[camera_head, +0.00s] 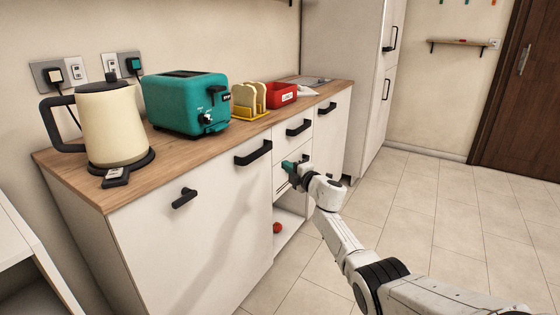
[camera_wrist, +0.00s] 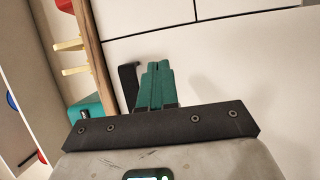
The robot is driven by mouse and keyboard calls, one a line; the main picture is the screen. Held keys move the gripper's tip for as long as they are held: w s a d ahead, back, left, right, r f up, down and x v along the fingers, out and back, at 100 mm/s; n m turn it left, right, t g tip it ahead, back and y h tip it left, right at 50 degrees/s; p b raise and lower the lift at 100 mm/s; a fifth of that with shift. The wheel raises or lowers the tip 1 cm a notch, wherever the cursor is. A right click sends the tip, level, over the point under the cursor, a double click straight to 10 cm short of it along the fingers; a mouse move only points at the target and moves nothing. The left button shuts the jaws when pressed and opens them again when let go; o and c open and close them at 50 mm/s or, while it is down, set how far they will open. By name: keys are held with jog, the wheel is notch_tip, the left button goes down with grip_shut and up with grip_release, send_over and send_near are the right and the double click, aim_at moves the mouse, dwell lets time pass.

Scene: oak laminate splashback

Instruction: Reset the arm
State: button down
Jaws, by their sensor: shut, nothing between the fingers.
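My gripper (camera_head: 289,165) is at the end of my white arm, in front of the white cabinet fronts and below the countertop edge. Its teal fingers are together and empty. In the wrist view the closed fingers (camera_wrist: 157,86) point toward the white cabinet front, with a black handle (camera_wrist: 130,84) just beside them to the left. I cannot tell whether they touch it. The arm reaches from the lower right of the head view.
The wooden countertop (camera_head: 131,186) holds a cream kettle (camera_head: 112,125), a teal toaster (camera_head: 187,101), a yellow rack (camera_head: 250,113) with bread and a red box (camera_head: 281,95). A red round item (camera_head: 277,227) lies on a low open shelf. The tiled floor (camera_head: 440,205) at right is clear.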

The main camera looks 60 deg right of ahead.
jog(key=s+p, duration=0.2)
jog(key=s, duration=0.4)
jog(key=shift+f, duration=0.1)
